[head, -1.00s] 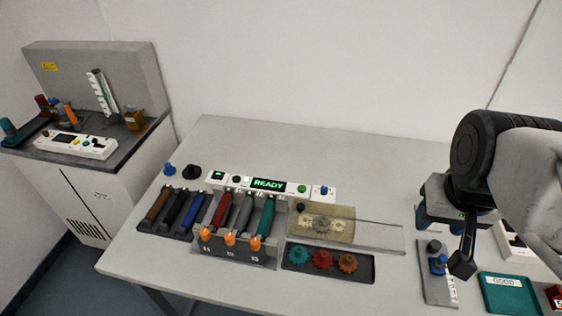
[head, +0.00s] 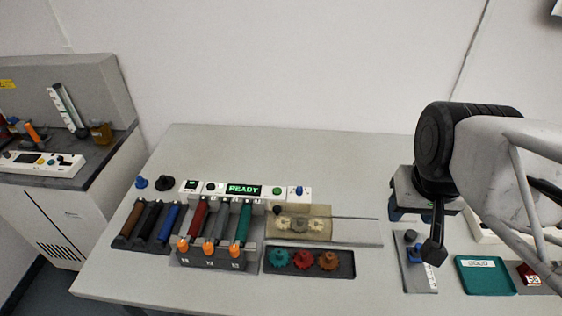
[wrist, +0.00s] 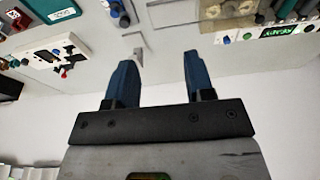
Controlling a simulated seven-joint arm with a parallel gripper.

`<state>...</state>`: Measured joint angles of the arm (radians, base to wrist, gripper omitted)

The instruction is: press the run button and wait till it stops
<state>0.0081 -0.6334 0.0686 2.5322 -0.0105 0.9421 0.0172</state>
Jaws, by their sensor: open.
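The printer's white control strip (head: 214,187) stands at the back of the middle table. Its display (head: 244,190) reads READY in green. A round green button (head: 277,191) sits just right of the display, and a blue knob (head: 298,191) is at the strip's right end. No label shows which is the run button. In the wrist view, the display (wrist: 279,31) and green button (wrist: 247,37) are at the upper right. My gripper (wrist: 160,60) is open and empty, its two blue fingers apart. In the head view it is right of the strip, well clear of the button.
A teal GOOD tray (head: 486,276) is at the right. The table behind the strip is clear.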

